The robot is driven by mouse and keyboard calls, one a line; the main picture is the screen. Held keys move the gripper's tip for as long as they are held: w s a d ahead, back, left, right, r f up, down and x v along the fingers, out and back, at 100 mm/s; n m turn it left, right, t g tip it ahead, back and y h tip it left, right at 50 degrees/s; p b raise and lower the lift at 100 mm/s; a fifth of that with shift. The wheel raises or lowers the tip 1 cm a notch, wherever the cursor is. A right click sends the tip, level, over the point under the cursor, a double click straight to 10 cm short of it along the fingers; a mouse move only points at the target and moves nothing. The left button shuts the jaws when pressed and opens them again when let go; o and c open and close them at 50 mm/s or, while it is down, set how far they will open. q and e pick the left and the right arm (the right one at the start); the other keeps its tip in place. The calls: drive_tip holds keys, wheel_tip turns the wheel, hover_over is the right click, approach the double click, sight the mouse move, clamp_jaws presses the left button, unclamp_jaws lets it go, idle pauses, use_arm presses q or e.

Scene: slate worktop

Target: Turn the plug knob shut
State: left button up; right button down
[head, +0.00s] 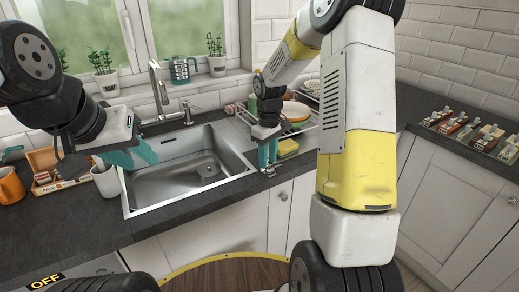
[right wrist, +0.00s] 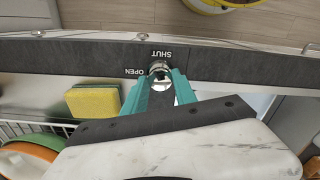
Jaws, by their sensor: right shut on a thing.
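The plug knob (right wrist: 159,68) is a small shiny metal knob on the dark front strip of the worktop, with the printed words SHUT (right wrist: 159,54) and OPEN (right wrist: 134,72) beside it. My right gripper (right wrist: 160,76) is shut on the knob, its teal fingers on either side. Which word the knob points to is hard to tell. In the head view my right gripper (head: 268,163) is at the worktop's front edge, right of the steel sink (head: 130,196). My left gripper (head: 140,154) hangs over the sink's left side; its finger gap is unclear.
A yellow sponge (right wrist: 95,101) lies close beside my right gripper, with a dish rack (head: 307,135) behind. A white cup (head: 107,181) and an orange mug (head: 10,186) stand left of the sink. The tap (head: 158,88) rises behind the basin.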

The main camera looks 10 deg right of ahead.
drive_tip(key=m, duration=0.6)
drive_tip(key=shift+m, duration=0.3)
idle(0.4)
drive_tip(key=c, duration=1)
unclamp_jaws()
drive_tip(key=shift+r, duration=0.1)
wheel_tip(320, 180, up, 7)
drive_tip(key=shift+r, duration=0.3)
